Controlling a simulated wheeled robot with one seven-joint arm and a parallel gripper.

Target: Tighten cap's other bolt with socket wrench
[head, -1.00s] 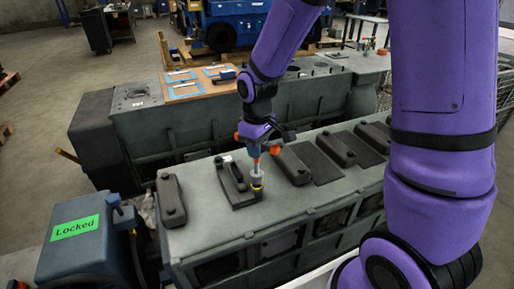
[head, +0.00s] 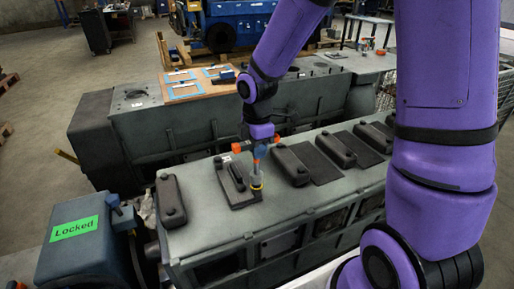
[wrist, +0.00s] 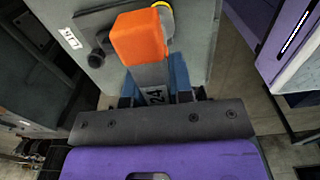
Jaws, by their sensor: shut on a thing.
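My gripper (head: 262,143) is shut on the socket wrench, above the grey engine block. The wrench's grey socket with a yellow ring (head: 257,184) points down at the right end of the dark bearing cap (head: 236,181). The bolt under the socket is hidden, so I cannot tell how fully it is seated. In the wrist view the wrench's orange end (wrist: 140,38) and a grey part marked 24 stand between my blue fingers (wrist: 153,88). The cap (wrist: 98,24) shows behind it, with a dark round bolt head at its near end.
Another cap (head: 171,200) lies to the left on the engine block (head: 215,222), and several more stand in a row to the right. A second block (head: 190,118) with a tool board stands behind.

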